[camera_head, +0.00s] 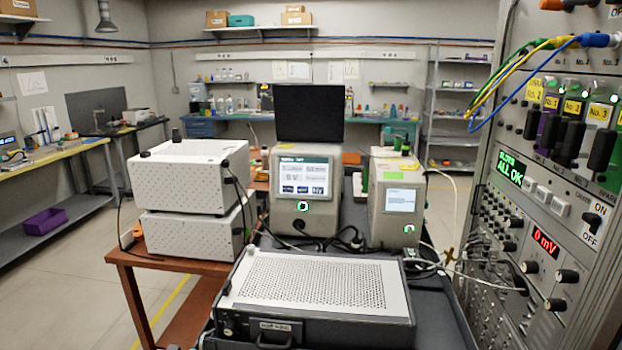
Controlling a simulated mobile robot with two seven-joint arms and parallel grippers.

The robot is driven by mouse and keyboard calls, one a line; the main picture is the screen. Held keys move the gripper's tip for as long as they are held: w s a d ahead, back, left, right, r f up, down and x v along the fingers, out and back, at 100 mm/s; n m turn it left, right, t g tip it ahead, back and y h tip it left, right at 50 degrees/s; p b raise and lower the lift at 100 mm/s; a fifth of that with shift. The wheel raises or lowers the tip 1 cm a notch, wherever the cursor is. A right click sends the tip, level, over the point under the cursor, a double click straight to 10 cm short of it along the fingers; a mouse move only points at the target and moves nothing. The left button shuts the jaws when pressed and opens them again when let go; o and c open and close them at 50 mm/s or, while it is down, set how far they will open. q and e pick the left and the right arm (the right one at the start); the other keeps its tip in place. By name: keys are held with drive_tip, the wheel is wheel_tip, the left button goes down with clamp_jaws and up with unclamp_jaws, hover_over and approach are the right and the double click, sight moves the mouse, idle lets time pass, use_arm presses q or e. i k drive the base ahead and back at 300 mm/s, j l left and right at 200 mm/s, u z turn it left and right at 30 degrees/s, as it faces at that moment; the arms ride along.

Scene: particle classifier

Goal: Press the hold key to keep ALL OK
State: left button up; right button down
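A green display (511,170) on the instrument rack (508,120) at the right reads "ALL OK", with a smaller line above it that I cannot read surely. A short row of pale square keys runs down to the right of the display: one key (529,184), a middle key (543,194) and a third key (560,205). Their labels are too small to read, so I cannot tell which is the hold key. Neither of my grippers shows in the head view.
The rack also carries black levers with yellow tags, an ON/OFF switch (590,222), a red display (545,243) reading "0 mV" and several knobs. Coloured cables hang across its top. A perforated metal unit (318,282) fills the front middle. Open floor lies at the left.

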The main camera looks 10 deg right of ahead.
sight(543, 194)
drive_tip(key=z, duration=1.35)
